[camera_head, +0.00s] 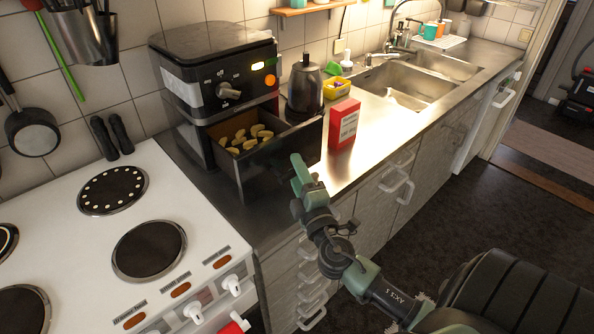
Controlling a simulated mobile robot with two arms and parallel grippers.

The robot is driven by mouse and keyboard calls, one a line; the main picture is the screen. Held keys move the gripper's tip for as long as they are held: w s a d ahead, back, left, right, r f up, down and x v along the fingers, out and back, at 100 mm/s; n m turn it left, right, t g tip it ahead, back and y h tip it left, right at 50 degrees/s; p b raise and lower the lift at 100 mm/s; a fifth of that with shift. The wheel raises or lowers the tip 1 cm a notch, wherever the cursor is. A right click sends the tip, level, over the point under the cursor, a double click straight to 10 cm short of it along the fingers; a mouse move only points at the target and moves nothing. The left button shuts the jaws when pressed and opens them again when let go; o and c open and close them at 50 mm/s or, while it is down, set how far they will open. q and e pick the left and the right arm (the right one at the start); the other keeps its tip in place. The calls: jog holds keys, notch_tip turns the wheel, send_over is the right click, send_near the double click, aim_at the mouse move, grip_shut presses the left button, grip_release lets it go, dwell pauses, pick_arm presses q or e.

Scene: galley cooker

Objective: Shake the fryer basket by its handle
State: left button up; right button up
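The black air fryer (218,85) stands on the counter with its orange light lit. Its fryer basket (265,170) is pulled well out at the front and holds several pale yellow food pieces (247,138). The basket's handle is not clearly visible; my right gripper covers that part of the front. My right gripper (299,172) is at the basket's front face, with its arm coming from the lower right. Whether its fingers are closed on the handle cannot be made out. My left gripper is not in view.
A red box (343,124) stands on the counter just right of the basket, with a dark kettle (305,88) behind. The white cooker (205,210) with dark hotplates is at the left. The sink (400,85) is further right. Dark floor lies open at the right.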

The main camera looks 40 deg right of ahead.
jog(key=shift+s+a+f+b, duration=0.2)
jog(key=shift+s+b, duration=0.1)
jog(key=shift+s, duration=0.1)
jog(key=r+b+v, duration=0.1)
jog(key=b+v, duration=0.1)
jog(key=v, duration=0.4)
jog(key=shift+s+f+b, duration=0.35)
jog(key=shift+s+f, duration=0.1)
jog(key=shift+a, duration=0.1)
